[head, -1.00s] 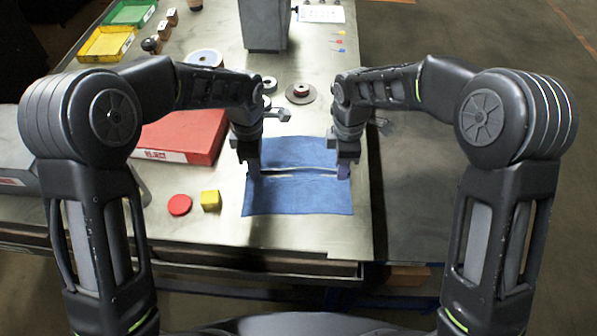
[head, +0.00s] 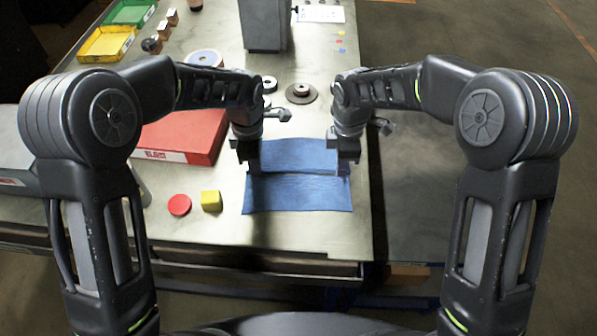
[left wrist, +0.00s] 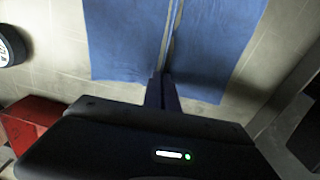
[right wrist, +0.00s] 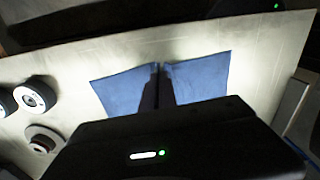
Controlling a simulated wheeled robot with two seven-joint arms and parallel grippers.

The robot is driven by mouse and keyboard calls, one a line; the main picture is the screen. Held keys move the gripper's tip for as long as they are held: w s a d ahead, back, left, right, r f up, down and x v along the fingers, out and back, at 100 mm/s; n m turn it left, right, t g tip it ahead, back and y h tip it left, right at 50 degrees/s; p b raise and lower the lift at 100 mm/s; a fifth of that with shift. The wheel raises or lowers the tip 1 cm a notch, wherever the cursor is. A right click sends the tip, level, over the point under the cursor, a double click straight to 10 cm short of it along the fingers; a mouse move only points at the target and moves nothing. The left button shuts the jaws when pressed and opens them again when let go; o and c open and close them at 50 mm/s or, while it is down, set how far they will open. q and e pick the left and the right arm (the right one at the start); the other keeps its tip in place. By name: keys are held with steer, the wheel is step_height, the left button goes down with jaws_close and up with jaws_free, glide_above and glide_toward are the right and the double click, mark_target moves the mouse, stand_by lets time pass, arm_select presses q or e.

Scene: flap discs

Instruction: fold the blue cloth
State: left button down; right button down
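The blue cloth (head: 298,195) lies on the metal table, with a crosswise line or ridge splitting it into a far and a near part. My left gripper (head: 254,168) is at the cloth's left edge, on this line. My right gripper (head: 342,168) is at the right edge, opposite it. In the left wrist view the fingers (left wrist: 162,90) are together at the end of the line in the cloth (left wrist: 115,40). In the right wrist view the fingers (right wrist: 157,85) are also together, with cloth (right wrist: 203,77) on both sides. The pinched edges are mostly hidden by the fingers.
A red box (head: 183,137) stands left of the cloth. A red disc (head: 179,205) and a yellow cube (head: 211,200) lie near its left edge. Discs (head: 301,92) and a grey column (head: 263,25) are beyond it. The table's right edge is close to my right gripper.

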stand_by(0.3)
